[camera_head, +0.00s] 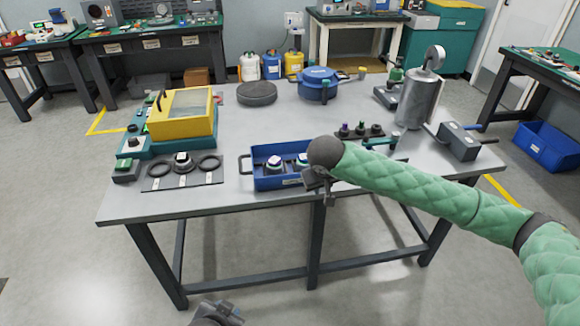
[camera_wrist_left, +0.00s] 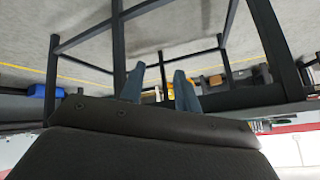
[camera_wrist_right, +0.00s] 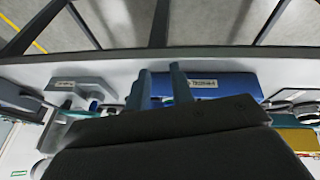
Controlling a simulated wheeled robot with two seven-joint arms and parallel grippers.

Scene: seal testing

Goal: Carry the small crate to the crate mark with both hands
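The small blue crate (camera_head: 268,184) sits near the table's front edge. A dark handle shows at its left end, and white-topped parts are inside. It also shows in the right wrist view (camera_wrist_right: 235,86), behind the fingers. My right gripper (camera_head: 320,192) is at the crate's right end and hides that end and its handle. Its fingers (camera_wrist_right: 160,86) are apart with nothing seen between them; I cannot tell if they touch the crate. My left gripper (camera_head: 230,312) is low in front of the table, away from the crate. Its fingers (camera_wrist_left: 159,88) are apart and empty. I cannot make out the crate mark.
Left of the crate lies a mat (camera_head: 160,184) with black rings. A yellow-lidded box (camera_head: 183,112) stands behind it. A blue pot (camera_head: 318,82), a dark disc (camera_head: 257,93) and a metal cylinder (camera_head: 413,100) stand further back. The table's middle is clear.

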